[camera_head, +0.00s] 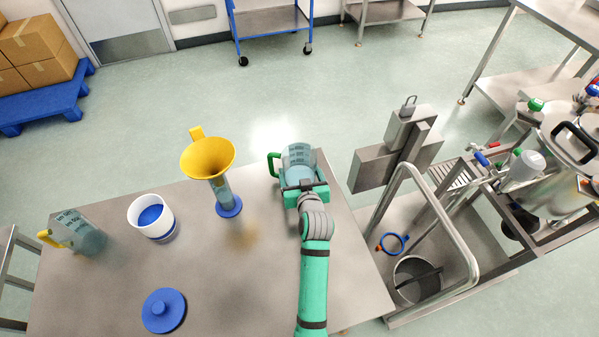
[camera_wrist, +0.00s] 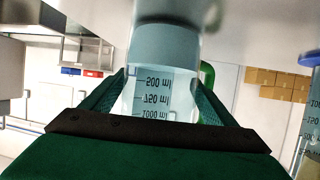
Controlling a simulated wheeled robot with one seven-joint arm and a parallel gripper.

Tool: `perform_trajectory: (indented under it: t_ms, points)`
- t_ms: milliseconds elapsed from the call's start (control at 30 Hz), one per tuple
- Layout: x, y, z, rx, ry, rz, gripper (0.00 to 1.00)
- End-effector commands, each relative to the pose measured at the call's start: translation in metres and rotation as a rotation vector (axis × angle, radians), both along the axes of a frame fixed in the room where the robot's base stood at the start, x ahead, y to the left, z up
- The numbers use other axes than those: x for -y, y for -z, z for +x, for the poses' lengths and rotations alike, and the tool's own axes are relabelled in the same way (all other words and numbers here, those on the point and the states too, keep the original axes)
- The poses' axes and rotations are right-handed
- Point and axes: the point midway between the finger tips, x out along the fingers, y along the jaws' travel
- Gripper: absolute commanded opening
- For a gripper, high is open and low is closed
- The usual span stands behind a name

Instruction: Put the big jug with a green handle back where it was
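The big jug with a green handle (camera_head: 299,155) is upright at the back right corner of the steel table (camera_head: 250,285). It holds bluish liquid, and its green handle (camera_head: 272,164) points left. My gripper (camera_head: 302,183) reaches it from the front, with its fingers around the jug's body. In the wrist view, which is upside down, the fingers of my gripper (camera_wrist: 160,90) press on both sides of the jug (camera_wrist: 158,92) near its volume marks. I cannot tell whether its base touches the table.
A yellow funnel (camera_head: 208,158) stands in a blue-based cylinder (camera_head: 228,206) left of the jug. Further left are a white tub (camera_head: 150,213), a jug with a yellow handle (camera_head: 80,234) and a blue lid (camera_head: 163,311). A metal machine (camera_head: 400,150) stands right of the table.

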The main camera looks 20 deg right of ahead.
Motion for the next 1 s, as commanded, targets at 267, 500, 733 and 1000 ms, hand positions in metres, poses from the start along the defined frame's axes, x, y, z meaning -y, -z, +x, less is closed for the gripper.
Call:
perform_trajectory:
  t_ms: [267, 500, 733, 1000]
  points:
    - [0.000, 0.000, 0.000, -0.001, 0.000, 0.000, 0.98]
    - [-0.002, 0.000, -0.008, -0.001, -0.001, 0.000, 0.98]
    - [-0.005, -0.018, -0.044, -0.001, -0.001, 0.000, 0.98]
    - [-0.012, -0.036, -0.084, -0.001, -0.005, -0.001, 0.98]
